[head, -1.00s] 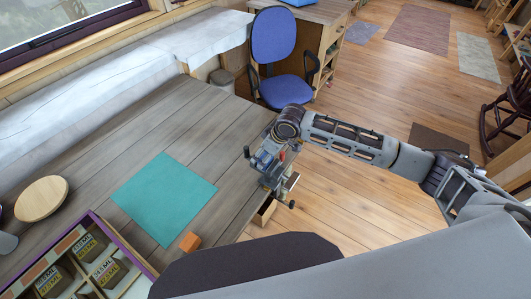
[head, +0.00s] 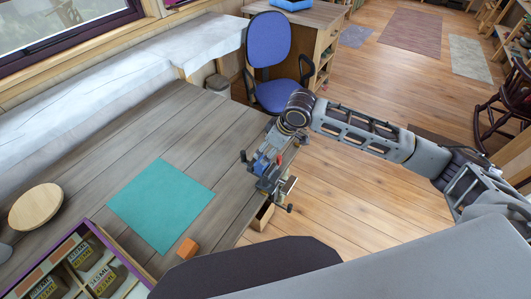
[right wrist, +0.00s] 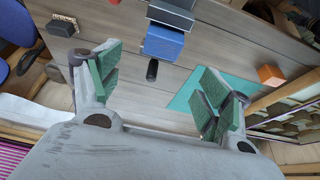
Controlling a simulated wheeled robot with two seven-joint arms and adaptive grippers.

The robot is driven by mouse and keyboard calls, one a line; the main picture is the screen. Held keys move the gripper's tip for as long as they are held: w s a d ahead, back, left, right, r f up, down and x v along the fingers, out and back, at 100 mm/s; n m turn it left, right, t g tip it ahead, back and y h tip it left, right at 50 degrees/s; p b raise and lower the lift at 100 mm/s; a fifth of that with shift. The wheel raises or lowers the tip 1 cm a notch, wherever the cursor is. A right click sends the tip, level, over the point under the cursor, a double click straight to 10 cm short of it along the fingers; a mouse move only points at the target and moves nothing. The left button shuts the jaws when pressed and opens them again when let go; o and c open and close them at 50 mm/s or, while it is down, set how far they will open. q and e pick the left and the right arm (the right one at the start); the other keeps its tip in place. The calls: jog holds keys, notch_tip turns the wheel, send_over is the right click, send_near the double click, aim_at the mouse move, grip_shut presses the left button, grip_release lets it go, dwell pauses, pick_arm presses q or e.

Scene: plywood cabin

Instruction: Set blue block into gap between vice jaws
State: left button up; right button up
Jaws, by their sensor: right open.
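The vice (head: 268,178) stands at the right edge of the grey plank table, with dark knobs on its left and lower right. A blue, box-shaped part (right wrist: 163,43) lies beside a dark grey block and above a black knob in the right wrist view. Blue also shows on the vice in the head view. I cannot tell whether this is the blue block between the jaws or part of the vice. My right gripper (right wrist: 160,78) is open, its green-padded fingers wide apart with nothing between them. It is over the vice, partly hiding it in the head view. My left gripper is not in view.
A teal mat (head: 160,205) and an orange block (head: 187,249) lie left of the vice. A compartment box (head: 125,268) stands at the front left, near a round wooden disc (head: 36,207). A blue chair (head: 270,48) stands beyond the table.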

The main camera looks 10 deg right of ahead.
jog(key=shift+v, duration=2.25)
